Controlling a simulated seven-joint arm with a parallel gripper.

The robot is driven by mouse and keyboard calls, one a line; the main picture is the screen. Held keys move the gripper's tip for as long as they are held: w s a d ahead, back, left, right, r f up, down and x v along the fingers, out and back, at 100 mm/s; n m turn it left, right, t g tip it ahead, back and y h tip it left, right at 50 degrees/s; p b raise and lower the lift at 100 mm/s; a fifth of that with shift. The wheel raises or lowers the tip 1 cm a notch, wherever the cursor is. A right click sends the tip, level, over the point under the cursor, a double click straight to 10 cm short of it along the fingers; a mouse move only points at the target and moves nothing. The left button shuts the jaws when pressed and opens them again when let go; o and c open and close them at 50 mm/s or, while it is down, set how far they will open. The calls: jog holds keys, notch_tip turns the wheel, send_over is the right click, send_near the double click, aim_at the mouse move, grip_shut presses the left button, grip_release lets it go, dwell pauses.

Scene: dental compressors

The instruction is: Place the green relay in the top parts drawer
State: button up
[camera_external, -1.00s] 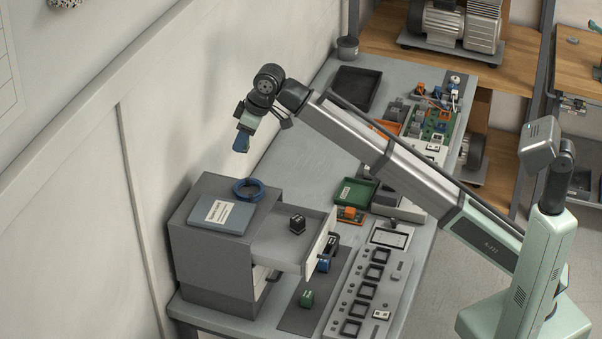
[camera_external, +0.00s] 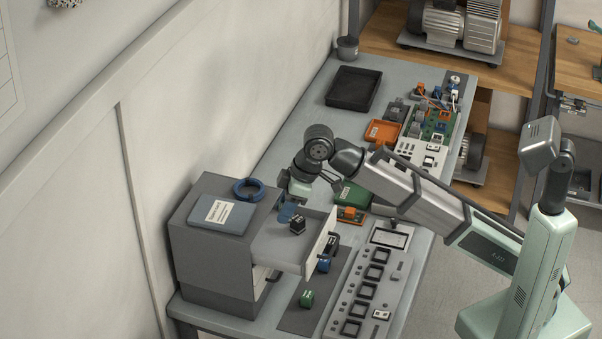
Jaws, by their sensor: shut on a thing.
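The green relay (camera_external: 306,299) sits on the dark mat beside the cabinet, below the pulled-out drawer. The top parts drawer (camera_external: 272,243) is open out of the grey cabinet. A black relay (camera_external: 298,227) is inside it. My gripper (camera_external: 291,217) is low over the back of the drawer, its blue fingers down at the black relay and shut on it. The far finger is partly hidden. A blue relay (camera_external: 323,263) stands on the mat just beyond the drawer front, partly hidden by it.
A control panel with square sockets (camera_external: 366,288) lies right of the mat. A blue-grey book (camera_external: 222,214) and a blue ring of cable (camera_external: 248,189) lie on the cabinet top.

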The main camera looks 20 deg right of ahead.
aim_at(279, 253)
jog(key=shift+f, duration=5.7)
jog(key=shift+f, duration=0.1)
jog(key=o, duration=1)
jog(key=v, duration=1.2)
